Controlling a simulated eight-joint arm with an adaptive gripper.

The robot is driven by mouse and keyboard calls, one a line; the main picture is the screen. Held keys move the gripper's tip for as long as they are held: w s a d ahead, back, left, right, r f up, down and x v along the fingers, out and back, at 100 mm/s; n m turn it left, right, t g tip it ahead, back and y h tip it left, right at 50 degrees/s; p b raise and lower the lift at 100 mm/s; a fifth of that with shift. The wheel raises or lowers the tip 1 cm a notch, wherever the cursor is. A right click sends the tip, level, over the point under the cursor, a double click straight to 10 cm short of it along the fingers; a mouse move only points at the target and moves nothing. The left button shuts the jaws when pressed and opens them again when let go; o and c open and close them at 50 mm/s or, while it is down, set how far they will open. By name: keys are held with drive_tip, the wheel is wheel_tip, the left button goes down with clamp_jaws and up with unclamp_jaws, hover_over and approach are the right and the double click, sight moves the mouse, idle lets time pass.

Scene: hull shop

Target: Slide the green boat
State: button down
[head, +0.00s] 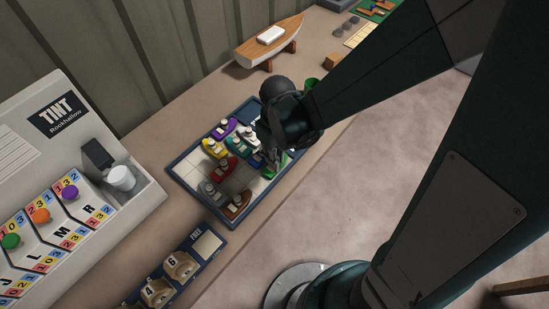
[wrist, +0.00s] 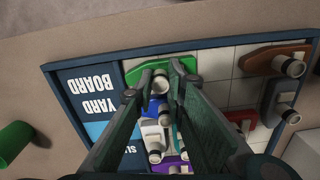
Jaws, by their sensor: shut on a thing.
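The green boat (wrist: 146,70) lies on the yard board (wrist: 82,62), close to the board's edge and beside its lettered panel. In the wrist view my gripper (wrist: 157,86) is shut on the boat's pale funnel, one finger on each side. In the head view my gripper (head: 271,157) reaches down at the board's right part. The green boat (head: 280,163) shows there only in part, behind the gripper. My wrist hides part of the board's upper right.
Other boats share the board: yellow (head: 214,148), purple (head: 224,127), red (head: 224,168), grey (head: 210,191) and brown (head: 238,206). In the wrist view, a white boat (wrist: 153,132) sits close by the fingers. Bare tiles (wrist: 215,65) lie between the green and brown boats.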

drive_tip(key=shift+w+d, duration=0.1)
drive_tip(key=shift+w, duration=0.1)
drive_tip(key=c, duration=2.3)
unclamp_jaws()
drive_tip(key=shift+d, duration=0.1)
drive_tip(key=shift+r, duration=0.15)
drive_tip(key=shift+r, duration=5.85)
